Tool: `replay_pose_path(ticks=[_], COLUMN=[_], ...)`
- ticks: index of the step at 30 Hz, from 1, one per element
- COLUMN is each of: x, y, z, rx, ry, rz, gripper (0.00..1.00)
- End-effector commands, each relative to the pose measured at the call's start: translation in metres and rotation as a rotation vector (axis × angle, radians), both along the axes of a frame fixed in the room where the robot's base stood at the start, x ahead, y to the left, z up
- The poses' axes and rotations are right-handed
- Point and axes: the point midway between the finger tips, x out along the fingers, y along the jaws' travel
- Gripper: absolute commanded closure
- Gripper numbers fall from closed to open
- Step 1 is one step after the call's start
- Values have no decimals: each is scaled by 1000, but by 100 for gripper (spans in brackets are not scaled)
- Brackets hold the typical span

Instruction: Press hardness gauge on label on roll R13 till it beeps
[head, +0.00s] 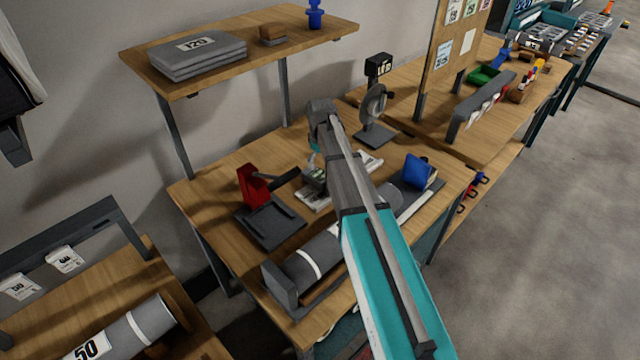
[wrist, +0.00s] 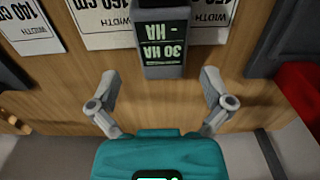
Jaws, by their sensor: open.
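The hardness gauge (head: 314,177) is a small dark device with a pale-green display, lying near the middle of the wooden bench. In the wrist view its display (wrist: 163,45) shows "30 HA" upside down. My gripper (wrist: 160,88) is open and empty, its fingers spread to either side of the gauge's near end, apart from it. In the head view my gripper (head: 315,160) hangs just above the gauge. A grey roll (head: 325,247) with a white band lies at the bench's front, partly hidden by my arm. No R13 label is readable.
Printed width cards (wrist: 105,20) lie beside the gauge. A red-handled tool on a dark plate (head: 268,226) stands left, a dial stand (head: 375,125) behind and a blue object (head: 417,172) right. Another roll marked 50 (head: 130,328) lies on the left table. A shelf (head: 275,50) overhangs the back.

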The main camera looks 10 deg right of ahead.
Motion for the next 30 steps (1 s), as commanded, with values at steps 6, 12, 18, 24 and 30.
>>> replay_pose_path(ticks=[6,12,18,24,30], x=[0,0,0,0,0], y=[0,0,0,0,1], z=[-15,-16,-15,-19,-31], rx=[0,0,0,0,0], ry=[0,0,0,0,0], rz=[0,0,0,0,0], gripper=[0,0,0,0,0])
